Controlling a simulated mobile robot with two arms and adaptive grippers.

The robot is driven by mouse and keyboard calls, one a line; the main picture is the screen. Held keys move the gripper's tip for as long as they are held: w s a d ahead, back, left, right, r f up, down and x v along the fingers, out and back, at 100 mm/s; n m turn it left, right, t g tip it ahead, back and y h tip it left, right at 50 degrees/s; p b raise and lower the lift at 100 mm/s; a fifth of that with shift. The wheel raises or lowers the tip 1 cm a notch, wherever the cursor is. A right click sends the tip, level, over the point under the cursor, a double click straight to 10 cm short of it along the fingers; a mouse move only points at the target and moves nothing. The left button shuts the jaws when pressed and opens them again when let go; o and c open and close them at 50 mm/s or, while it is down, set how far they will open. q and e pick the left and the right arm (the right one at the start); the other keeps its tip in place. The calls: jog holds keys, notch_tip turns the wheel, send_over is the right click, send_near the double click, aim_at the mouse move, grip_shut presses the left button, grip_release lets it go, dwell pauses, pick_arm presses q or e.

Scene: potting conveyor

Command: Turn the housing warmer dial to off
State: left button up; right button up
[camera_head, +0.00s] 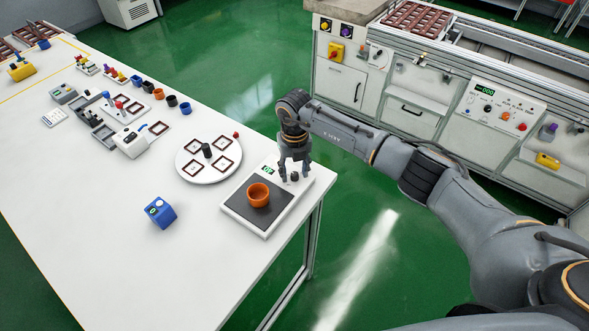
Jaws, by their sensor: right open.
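The housing warmer (243,221) is a white unit with a dark square plate (270,214), at the near right corner of the white table. An orange cup (258,194) stands on its plate. A small lit green display (267,170) shows on its back panel; its reading is too small to make out. A small dark dial (294,177) sits on the panel to the right of the display. My right gripper (295,173) points down over the dial, its fingers open on either side of it. I cannot tell whether they touch it. My left gripper is out of view.
A round white turntable (185,171) with several square parts stands to the left of the warmer. A blue box (160,212) is farther left. The conveyor bench (441,90) with a control panel (498,110) stands behind my right arm.

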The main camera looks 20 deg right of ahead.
grip_shut()
jog(key=shift+f+n+b, duration=0.2)
jog(key=shift+n+b, duration=0.8)
jog(key=shift+b, duration=0.15)
jog(key=n+b, duration=1.1)
jog(key=n, duration=0.1)
jog(key=shift+b, duration=0.35)
jog(key=shift+r+n+b, duration=0.2)
jog(key=shift+n+b, duration=0.9)
jog(key=shift+n, duration=0.9)
